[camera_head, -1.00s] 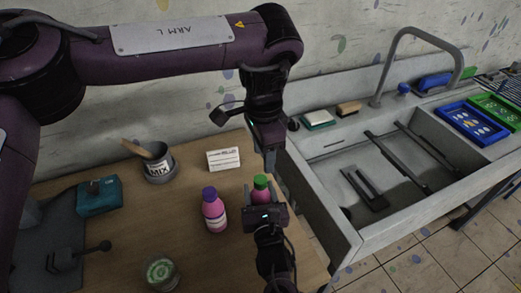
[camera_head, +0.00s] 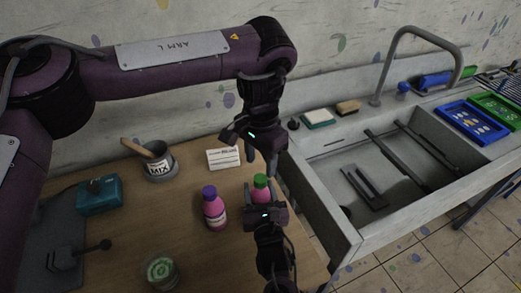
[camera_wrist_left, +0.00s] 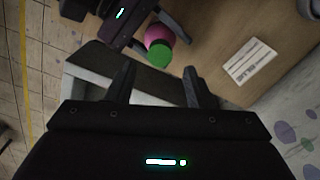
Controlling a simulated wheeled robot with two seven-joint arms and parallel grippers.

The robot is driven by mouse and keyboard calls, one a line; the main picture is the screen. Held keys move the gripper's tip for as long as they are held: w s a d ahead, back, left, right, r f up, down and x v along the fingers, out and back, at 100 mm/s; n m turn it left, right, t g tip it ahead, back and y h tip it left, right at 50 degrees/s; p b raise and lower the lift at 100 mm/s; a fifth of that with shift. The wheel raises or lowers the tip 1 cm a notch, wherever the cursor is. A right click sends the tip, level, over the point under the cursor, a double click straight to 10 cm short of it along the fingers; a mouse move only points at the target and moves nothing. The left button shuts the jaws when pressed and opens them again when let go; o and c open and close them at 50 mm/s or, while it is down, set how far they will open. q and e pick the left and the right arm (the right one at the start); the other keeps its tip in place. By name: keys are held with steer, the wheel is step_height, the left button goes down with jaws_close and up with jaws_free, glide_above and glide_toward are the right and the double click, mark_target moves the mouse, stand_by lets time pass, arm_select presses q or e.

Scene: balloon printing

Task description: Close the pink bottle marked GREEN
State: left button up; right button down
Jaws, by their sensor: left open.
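The pink bottle with a green cap (camera_head: 261,182) stands near the table's right edge, its lower part hidden by my right gripper. In the left wrist view its green cap (camera_wrist_left: 159,54) and pink shoulder (camera_wrist_left: 157,34) show; whether the cap is tight cannot be told. My right gripper (camera_head: 263,203) has its fingers on either side of the bottle's body and appears closed on it. My left gripper (camera_head: 262,168) is open and empty, pointing down just above and behind the cap. Its two fingers (camera_wrist_left: 158,80) are spread in the wrist view, apart from the cap.
A pink bottle with a purple cap (camera_head: 214,212) stands just left. A white label card (camera_head: 224,159), a MIX pot (camera_head: 160,166) with a stirrer and a jar of green stuff (camera_head: 161,271) are on the table. A sink (camera_head: 345,230) adjoins at right.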

mark_target(260, 178)
arm_select(q)
steer(key=shift+f, duration=2.6)
steer(key=shift+c, duration=0.5)
